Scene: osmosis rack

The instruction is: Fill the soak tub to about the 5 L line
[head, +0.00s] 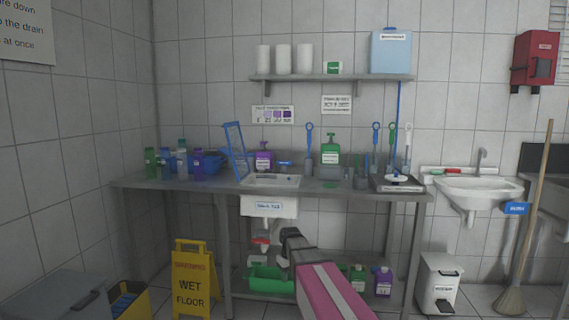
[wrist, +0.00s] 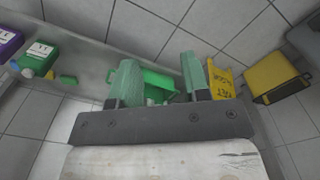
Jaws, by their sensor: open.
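The soak tub (head: 268,207) is a white tub with a labelled front, set into the grey counter at its middle; its inside and any water level cannot be made out. My arm reaches up from the bottom of the head view, and my gripper (head: 291,236) is below and just right of the tub, in front of the lower shelf. In the wrist view my gripper (wrist: 160,80) has two green fingers spread apart with nothing held between them. A green bin (wrist: 158,84) on the lower shelf shows beyond the fingers.
Bottles and brushes crowd the counter (head: 330,192). A purple jug (head: 383,282) stands on the lower shelf. A white pedal bin (head: 438,283), a broom (head: 527,230) and a hand basin (head: 478,188) are at right.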

